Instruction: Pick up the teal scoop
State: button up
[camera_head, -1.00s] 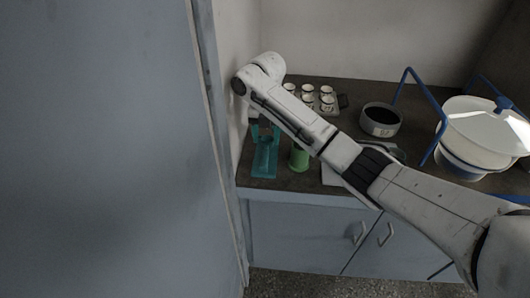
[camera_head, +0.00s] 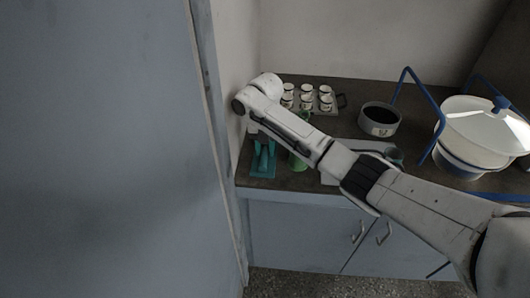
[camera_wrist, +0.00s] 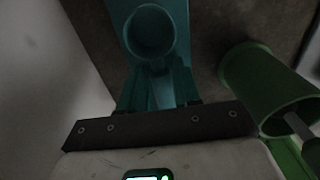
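The teal scoop (camera_wrist: 152,34) has a round bowl at the top centre of the wrist view. Its handle runs down from the bowl, over a flat teal piece. In the head view teal parts (camera_head: 263,160) show at the left end of the counter, partly hidden by my arm. My gripper (camera_wrist: 158,72) points down at the scoop. Its two teal-coloured fingers look apart, one on each side of the handle. I cannot see clearly whether they touch it, as the colours blend.
A green cup (camera_wrist: 262,85) stands close to the right of my gripper. The wall is close on the left.

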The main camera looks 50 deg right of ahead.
aim_at(265, 149)
grip_shut()
jog(key=shift+r, duration=0.2)
notch_tip(265, 149, up, 10)
dwell(0.4)
jog(key=shift+f, duration=0.15)
